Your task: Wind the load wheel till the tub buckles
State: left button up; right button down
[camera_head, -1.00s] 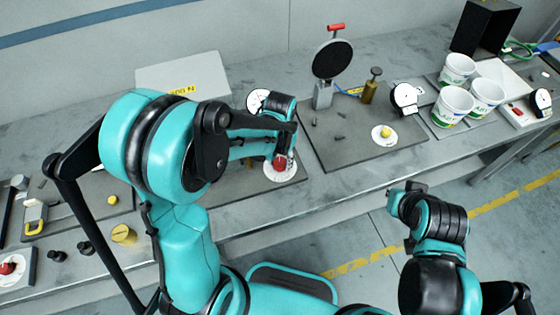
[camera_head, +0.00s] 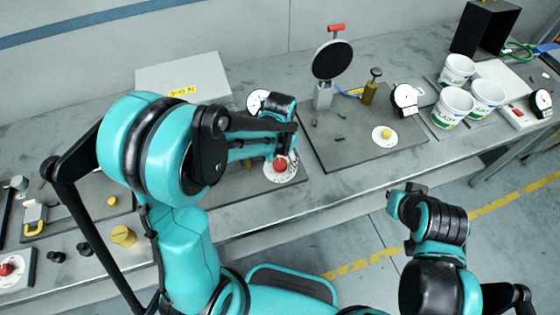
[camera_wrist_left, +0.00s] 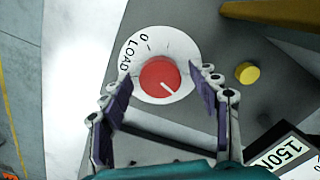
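The load wheel is a red knob (camera_wrist_left: 159,77) with a pale pointer line, on a white dial marked "0 LOAD" (camera_wrist_left: 133,50). In the head view the red knob (camera_head: 281,165) shows just below my left gripper (camera_head: 285,153). In the left wrist view the fingers of my left gripper (camera_wrist_left: 163,80) are spread on either side of the knob, with visible gaps; it is open and empty. Three white tubs with green print (camera_head: 452,106) stand on a plate at the right. No tub shows by the wheel; my left arm hides part of that station. My right gripper (camera_head: 397,200) hangs before the bench, its fingers unclear.
A round black disc on a stand (camera_head: 332,60) and a brass post (camera_head: 371,88) stand on the middle plate. A dial gauge (camera_head: 404,97) is right of them. A yellow button (camera_wrist_left: 247,73) and a "150N" block (camera_wrist_left: 288,153) are near the wheel.

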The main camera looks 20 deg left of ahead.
aim_at(280, 163)
pick_arm(q)
notch_tip(280, 163, up, 12)
dwell(0.6)
dwell(0.4)
